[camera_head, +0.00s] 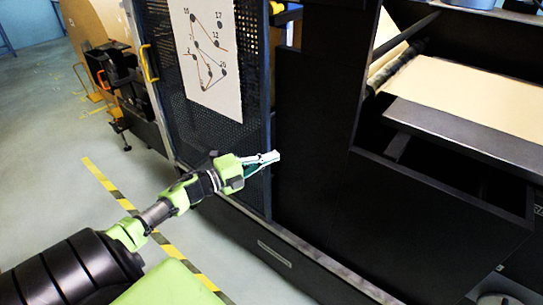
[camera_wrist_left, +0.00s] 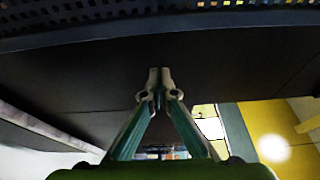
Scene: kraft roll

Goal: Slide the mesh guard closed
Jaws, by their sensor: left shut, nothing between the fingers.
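The mesh guard (camera_head: 250,70) is a dark perforated panel in a dark frame, upright on the front of the black machine. A white sheet with numbered dots and lines hangs on it. A yellow handle (camera_head: 149,63) stands at its left edge. My left gripper (camera_head: 275,156) is shut and empty, its tips in front of the guard's right frame edge, beside the black machine panel. In the left wrist view the shut fingertips (camera_wrist_left: 159,72) point at a dark surface, with the perforated mesh (camera_wrist_left: 170,10) along the top. I cannot tell whether the tips touch. My right gripper is not in view.
The black machine housing (camera_head: 320,120) fills the middle, right of the guard. A brown paper web (camera_head: 470,95) runs over rollers at the upper right. A rail runs along the machine's foot. A yellow-black floor stripe (camera_head: 105,180) crosses open grey floor at left.

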